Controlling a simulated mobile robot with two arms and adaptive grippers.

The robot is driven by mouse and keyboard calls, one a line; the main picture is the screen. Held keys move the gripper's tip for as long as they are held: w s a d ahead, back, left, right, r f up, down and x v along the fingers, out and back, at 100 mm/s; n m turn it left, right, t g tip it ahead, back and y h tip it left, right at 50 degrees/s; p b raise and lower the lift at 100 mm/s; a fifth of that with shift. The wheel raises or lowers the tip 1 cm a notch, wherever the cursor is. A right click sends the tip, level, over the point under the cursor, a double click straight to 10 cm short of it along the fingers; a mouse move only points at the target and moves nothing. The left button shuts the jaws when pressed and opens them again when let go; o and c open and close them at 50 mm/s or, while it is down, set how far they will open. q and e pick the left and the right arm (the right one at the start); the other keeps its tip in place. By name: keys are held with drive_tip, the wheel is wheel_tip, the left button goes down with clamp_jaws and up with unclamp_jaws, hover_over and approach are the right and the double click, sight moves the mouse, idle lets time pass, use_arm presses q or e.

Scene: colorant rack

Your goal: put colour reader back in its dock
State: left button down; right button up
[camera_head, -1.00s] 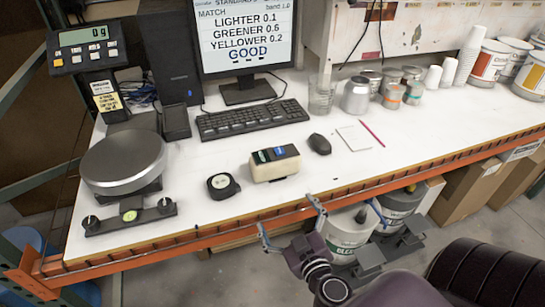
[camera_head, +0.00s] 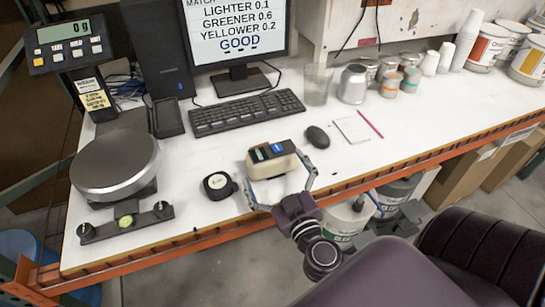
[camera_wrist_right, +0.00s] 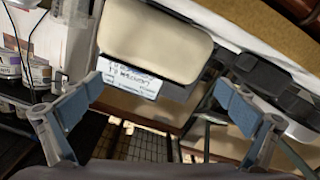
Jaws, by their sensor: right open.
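The colour reader (camera_head: 281,165) is a cream block with a dark top bearing green and blue labels. It sits on the white bench near the front edge. My right gripper (camera_head: 282,188) is open, its fingers on either side of the reader at its front. In the right wrist view the reader's cream body (camera_wrist_right: 150,45) and a white label show ahead of the open fingers (camera_wrist_right: 157,105). A black upright holder (camera_head: 167,117) stands beside the computer tower; I cannot tell for sure whether it is the dock. My left gripper is not in view.
A black round tape-like item (camera_head: 219,185) lies left of the reader, with a scale plate (camera_head: 115,162) farther left. A keyboard (camera_head: 246,112) is behind, a mouse (camera_head: 318,137) to the right. Cans and a notepad (camera_head: 352,129) stand or lie farther right.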

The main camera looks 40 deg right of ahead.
sight(261, 148)
drive_tip(key=shift+p+x, duration=0.55)
drive_tip(key=shift+x, duration=0.3)
drive_tip(key=x, duration=0.1)
drive_tip(key=p+x, duration=0.1)
drive_tip(key=x, duration=0.1)
drive_tip(key=shift+f+p, duration=0.25)
drive_tip(key=shift+p, duration=0.05)
drive_tip(key=shift+w, duration=0.3)
drive_tip(key=shift+f, duration=0.15)
drive_tip(key=c, duration=1.7)
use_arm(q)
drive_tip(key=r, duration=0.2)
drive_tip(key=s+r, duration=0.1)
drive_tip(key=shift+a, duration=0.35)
use_arm(e)
drive_tip(key=c, duration=0.4)
